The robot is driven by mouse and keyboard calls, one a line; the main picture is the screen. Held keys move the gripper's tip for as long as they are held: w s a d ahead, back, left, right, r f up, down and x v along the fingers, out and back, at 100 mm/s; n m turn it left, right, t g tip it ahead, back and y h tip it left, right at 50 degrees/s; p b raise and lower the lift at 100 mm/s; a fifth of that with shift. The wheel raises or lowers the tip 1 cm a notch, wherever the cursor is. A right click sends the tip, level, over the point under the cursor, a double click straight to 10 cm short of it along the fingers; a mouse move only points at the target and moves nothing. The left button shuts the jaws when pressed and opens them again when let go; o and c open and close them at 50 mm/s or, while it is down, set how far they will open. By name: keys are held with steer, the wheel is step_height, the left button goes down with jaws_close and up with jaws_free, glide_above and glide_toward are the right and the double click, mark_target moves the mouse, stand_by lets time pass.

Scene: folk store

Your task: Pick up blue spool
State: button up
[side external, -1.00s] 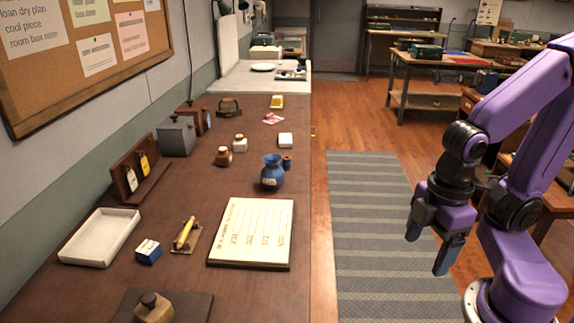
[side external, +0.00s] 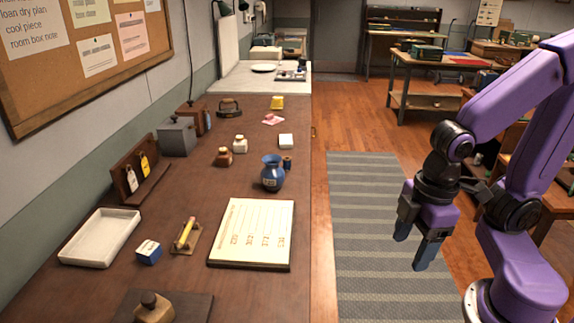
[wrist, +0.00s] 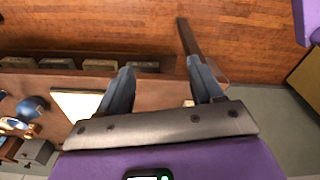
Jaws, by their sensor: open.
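A small blue spool (side external: 287,163) with brown ends stands upright on the wooden counter (side external: 190,270), near its right edge. It is close to the right side of a blue vase (side external: 271,174) with a pale label. My gripper (side external: 408,252) is open and empty, off the counter to the right, above the floor and well away from the spool. In the wrist view my gripper (wrist: 158,84) shows its two blue-grey fingers spread apart. The blue vase (wrist: 30,106) shows at the left edge there; I cannot make out the spool in that view.
A written board (side external: 251,234) lies in front of the vase. A striped rug (side external: 370,220) covers the floor beside the counter.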

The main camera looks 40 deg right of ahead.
steer(key=w+a+f+m+t+y, duration=0.1)
steer(key=w+m, duration=0.1)
steer(key=w, duration=0.5)
steer(key=w+a+f+m+t, duration=0.1)
steer(key=w+t, duration=0.1)
steer(key=w, duration=0.5)
steer(key=m+t+h, duration=0.2)
steer(key=m+t, duration=0.7)
glide_toward(290, 160)
steer(key=x, duration=0.3)
steer(key=shift+w+d+f, duration=0.25)
steer(key=shift+d+f, duration=0.05)
steer(key=shift+f, duration=0.05)
steer(key=shift+a+x, duration=0.1)
steer(key=shift+x, duration=0.9)
steer(key=shift+a+x, duration=0.15)
steer(key=shift+x, duration=1.9)
steer(key=shift+r, duration=0.1)
steer(key=c, duration=1.1)
